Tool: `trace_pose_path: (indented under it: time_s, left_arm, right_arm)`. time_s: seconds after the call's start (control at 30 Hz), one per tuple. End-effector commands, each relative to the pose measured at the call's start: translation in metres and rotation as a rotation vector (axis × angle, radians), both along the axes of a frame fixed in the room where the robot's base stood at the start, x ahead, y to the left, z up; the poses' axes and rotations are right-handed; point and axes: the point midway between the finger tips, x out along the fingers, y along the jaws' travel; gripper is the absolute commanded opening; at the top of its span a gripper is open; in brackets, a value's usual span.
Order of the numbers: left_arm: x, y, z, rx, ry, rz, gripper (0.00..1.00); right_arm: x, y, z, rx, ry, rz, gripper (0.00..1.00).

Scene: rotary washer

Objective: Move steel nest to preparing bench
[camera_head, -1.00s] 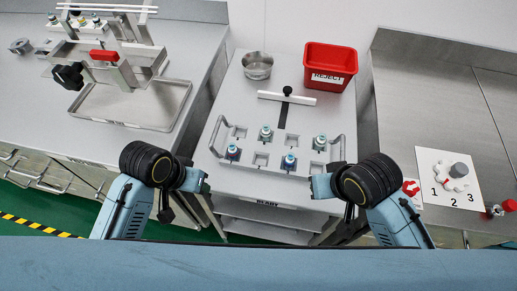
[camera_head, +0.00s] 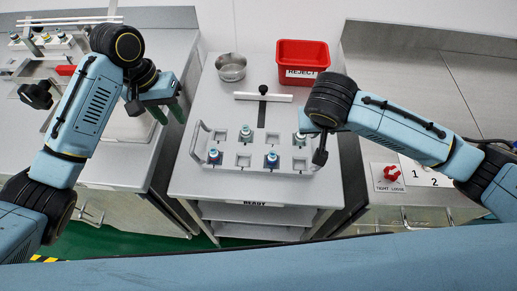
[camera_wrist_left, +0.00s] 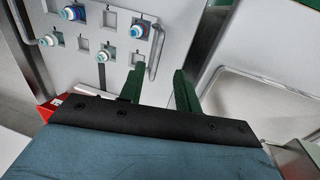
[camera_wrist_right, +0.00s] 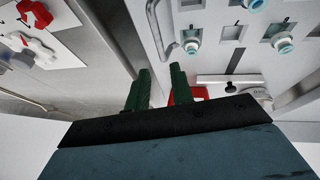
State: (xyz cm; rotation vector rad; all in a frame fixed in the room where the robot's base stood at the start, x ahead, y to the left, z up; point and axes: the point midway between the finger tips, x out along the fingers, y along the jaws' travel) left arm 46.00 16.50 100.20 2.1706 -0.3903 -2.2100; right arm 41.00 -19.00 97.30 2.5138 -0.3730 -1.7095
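The steel nest (camera_head: 257,150) is a flat plate with square holes and a raised handle at each side. It lies on the middle trolley and holds several vials with blue-green caps. It also shows in the left wrist view (camera_wrist_left: 110,47) and right wrist view (camera_wrist_right: 208,18). My left gripper (camera_head: 170,112) is open and empty, to the left of the nest, over the gap by the left bench; its parted fingers show in the left wrist view (camera_wrist_left: 158,80). My right gripper is largely hidden in the head view by its wrist, near the nest's right handle; its fingers are parted and empty (camera_wrist_right: 160,78).
The left bench (camera_head: 112,170) carries a metal rack. The right bench (camera_head: 465,85) has bare surface and a red knob (camera_head: 391,172).

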Motion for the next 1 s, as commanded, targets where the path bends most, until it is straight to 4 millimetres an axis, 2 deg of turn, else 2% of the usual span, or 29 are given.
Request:
trace_pose_path:
  time_s: [0.13, 0.27, 0.7, 0.8, 1.0]
  left_arm:
    - [0.0, -0.001, -0.004, -0.001, 0.0, -0.001, 0.33]
    - [-0.002, -0.004, -0.018, -0.002, 0.003, -0.003, 0.33]
    - [-0.004, -0.02, -0.1, -0.002, 0.002, -0.001, 0.33]
    - [-0.004, -0.023, -0.113, -0.002, 0.001, 0.0, 0.33]
    - [-0.004, -0.025, -0.129, -0.001, -0.001, -0.002, 0.33]
  right_arm:
    - [0.001, -0.001, -0.003, 0.0, 0.001, 0.0, 0.23]
    - [0.006, -0.004, -0.016, -0.002, 0.003, 0.0, 0.23]
    - [0.035, -0.024, -0.091, -0.001, 0.0, 0.0, 0.23]
    - [0.04, -0.027, -0.104, 0.001, 0.0, 0.001, 0.23]
    - [0.046, -0.031, -0.118, 0.001, -0.001, 0.002, 0.23]
